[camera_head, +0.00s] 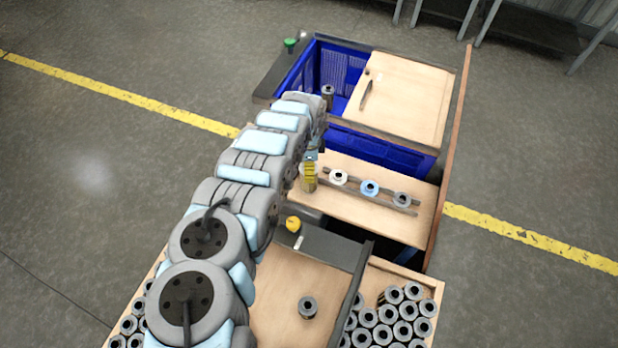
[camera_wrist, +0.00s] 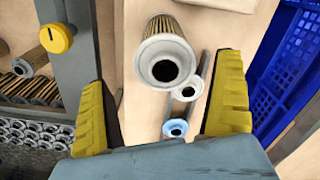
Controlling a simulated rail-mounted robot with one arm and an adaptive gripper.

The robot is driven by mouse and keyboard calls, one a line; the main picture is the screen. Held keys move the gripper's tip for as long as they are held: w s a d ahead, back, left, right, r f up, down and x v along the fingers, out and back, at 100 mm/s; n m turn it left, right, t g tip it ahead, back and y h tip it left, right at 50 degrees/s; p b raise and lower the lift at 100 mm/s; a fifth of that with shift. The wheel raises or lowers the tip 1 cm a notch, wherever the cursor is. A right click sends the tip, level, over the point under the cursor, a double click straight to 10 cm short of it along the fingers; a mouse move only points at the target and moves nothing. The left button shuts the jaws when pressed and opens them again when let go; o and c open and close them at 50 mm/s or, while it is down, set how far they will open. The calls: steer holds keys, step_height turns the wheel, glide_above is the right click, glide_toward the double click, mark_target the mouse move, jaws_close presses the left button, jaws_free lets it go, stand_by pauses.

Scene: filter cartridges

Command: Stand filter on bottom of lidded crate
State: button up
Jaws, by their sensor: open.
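The crate is blue (camera_head: 385,150), with a light wooden lid (camera_head: 405,97) over its right part and its left part open. A dark grey-capped filter (camera_head: 327,92) is inside the open part. My gripper (camera_wrist: 160,80) is open over the wooden board in front of the crate. In the wrist view, a pleated tan filter with a pale end ring (camera_wrist: 165,62) shows between the fingers, with gaps on both sides. A white-ringed filter (camera_head: 339,177), a blue-ringed filter (camera_head: 370,187) and a grey-ringed filter (camera_head: 402,199) sit in a row on a rail rack.
A wooden tray (camera_head: 262,325) in front holds many grey-ringed filters (camera_head: 385,315) at the right and one alone (camera_head: 308,307). A yellow knob (camera_head: 293,224) stands on a dark ledge. A green knob (camera_head: 290,43) is by the crate's left corner. A brown panel edge (camera_head: 447,180) bounds the right.

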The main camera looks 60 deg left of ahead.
steer(key=shift+f, duration=0.1)
steer(key=shift+f+b, duration=0.55)
steer(key=shift+f, duration=0.25)
steer(key=shift+w+a+f+b, duration=0.1)
steer(key=shift+a+f+b, duration=0.15)
steer(key=shift+f+b, duration=0.65)
steer(key=shift+d+f+b, duration=0.1)
steer(key=shift+f+b, duration=0.5)
steer(key=shift+f, duration=0.3)
steer(key=shift+r, duration=0.1)
steer(key=c, duration=1.3)
